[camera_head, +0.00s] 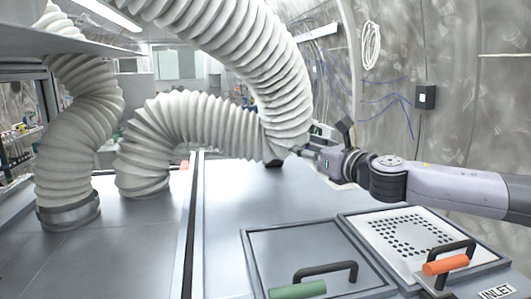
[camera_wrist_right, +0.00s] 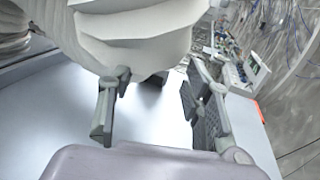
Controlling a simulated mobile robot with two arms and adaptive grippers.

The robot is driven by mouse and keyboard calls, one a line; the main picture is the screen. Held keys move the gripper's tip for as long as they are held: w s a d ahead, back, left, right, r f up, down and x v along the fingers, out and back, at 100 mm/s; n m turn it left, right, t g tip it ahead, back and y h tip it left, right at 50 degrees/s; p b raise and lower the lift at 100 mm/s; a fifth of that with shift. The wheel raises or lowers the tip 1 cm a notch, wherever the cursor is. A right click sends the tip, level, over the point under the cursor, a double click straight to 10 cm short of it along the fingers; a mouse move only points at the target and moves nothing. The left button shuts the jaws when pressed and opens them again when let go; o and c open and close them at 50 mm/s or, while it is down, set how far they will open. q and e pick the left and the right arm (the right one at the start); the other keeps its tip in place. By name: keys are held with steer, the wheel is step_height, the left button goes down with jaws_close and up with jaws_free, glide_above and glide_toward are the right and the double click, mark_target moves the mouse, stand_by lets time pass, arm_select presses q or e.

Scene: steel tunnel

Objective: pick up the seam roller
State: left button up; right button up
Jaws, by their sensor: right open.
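I cannot make out the seam roller for certain. A small dark object (camera_head: 274,162) shows at the foot of the white ribbed hose on the grey bench; a dark shape (camera_wrist_right: 157,78) also shows under the hose in the right wrist view, largely hidden. My right gripper (camera_head: 308,154) reaches in from the right beside the hose, low over the bench. In the wrist view the right gripper (camera_wrist_right: 158,88) has its fingers wide apart with nothing held between them. My left gripper is not in view.
Thick white ribbed hoses (camera_head: 195,130) arch over the bench (camera_head: 240,205) and crowd the gripper. At the front right are a grey lid (camera_head: 285,250) with a green-gripped handle and a perforated panel (camera_head: 375,235) with an orange-gripped handle. The middle of the bench is clear.

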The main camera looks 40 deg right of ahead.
steer(key=p, duration=0.4)
glide_toward(276, 132)
steer(key=w, duration=0.2)
steer(key=w+p, duration=0.2)
steer(key=w, duration=0.1)
steer(key=shift+w+d, duration=0.35)
steer(key=shift+d, duration=0.05)
steer(key=shift+w+f+p, duration=0.15)
steer(key=shift+w+p, duration=0.05)
steer(key=shift+p, duration=0.15)
steer(key=shift+w+d+p, duration=0.2)
steer(key=shift+w+p, duration=0.25)
steer(key=w+p, duration=0.1)
steer(key=w, duration=0.1)
steer(key=w+d+p, duration=0.1)
steer(key=w, duration=0.1)
steer(key=shift+w+r, duration=0.1)
steer(key=shift+r, duration=0.1)
steer(key=shift+w+f, duration=0.1)
steer(key=shift+w, duration=0.05)
steer(key=shift+c, duration=1.2)
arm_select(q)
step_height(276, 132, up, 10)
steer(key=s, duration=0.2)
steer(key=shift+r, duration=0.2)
arm_select(e)
jaws_close()
